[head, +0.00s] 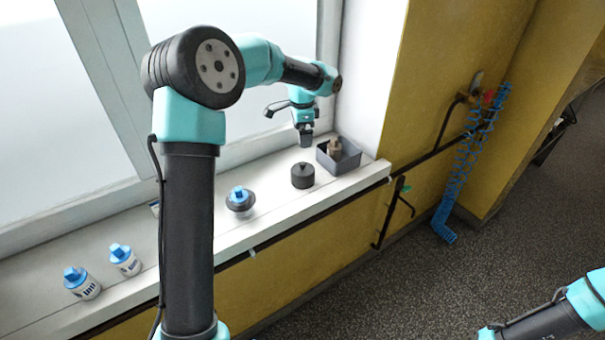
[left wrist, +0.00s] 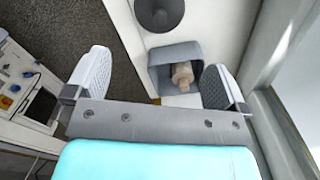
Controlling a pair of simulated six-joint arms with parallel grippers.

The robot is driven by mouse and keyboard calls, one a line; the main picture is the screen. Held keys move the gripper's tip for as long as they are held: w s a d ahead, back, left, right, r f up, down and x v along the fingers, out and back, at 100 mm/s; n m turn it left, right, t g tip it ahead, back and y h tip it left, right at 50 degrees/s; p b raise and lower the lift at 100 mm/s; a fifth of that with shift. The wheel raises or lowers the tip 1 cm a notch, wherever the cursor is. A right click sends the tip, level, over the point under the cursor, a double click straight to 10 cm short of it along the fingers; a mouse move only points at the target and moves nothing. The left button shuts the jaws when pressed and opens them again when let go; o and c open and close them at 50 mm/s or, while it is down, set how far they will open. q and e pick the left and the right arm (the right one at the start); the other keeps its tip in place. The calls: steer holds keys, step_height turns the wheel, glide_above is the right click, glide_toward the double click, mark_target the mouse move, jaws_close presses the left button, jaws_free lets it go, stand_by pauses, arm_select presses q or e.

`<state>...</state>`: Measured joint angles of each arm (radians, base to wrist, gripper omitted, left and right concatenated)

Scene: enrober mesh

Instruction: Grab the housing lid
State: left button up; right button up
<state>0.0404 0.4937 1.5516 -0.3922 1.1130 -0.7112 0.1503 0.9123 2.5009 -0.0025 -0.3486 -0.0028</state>
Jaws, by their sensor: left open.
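A dark grey round lid with a small knob (head: 303,177), which I take to be the housing lid, lies on the white window sill. In the left wrist view a dark round piece with a raised centre, seemingly the same lid (left wrist: 158,12), is cut by the top edge. My left gripper (head: 306,139) is above the sill, near the lid and a grey bin.
The grey open bin (head: 325,161) right of the lid holds a tan piece (head: 335,147). A blue-topped piece on a dark round base (head: 240,199) stands left of the lid. Two white-and-blue bottles (head: 83,284) (head: 125,260) stand farther left. The window is behind the sill.

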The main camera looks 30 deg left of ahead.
mark_target(303, 169)
arm_select(q)
step_height(303, 169, down, 10)
steer(key=shift+f, duration=0.25)
stand_by(0.3)
steer(key=shift+d+f, duration=0.1)
steer(key=shift+f, duration=2.5)
steer(key=c, duration=0.6)
steer(key=shift+w+r, duration=0.1)
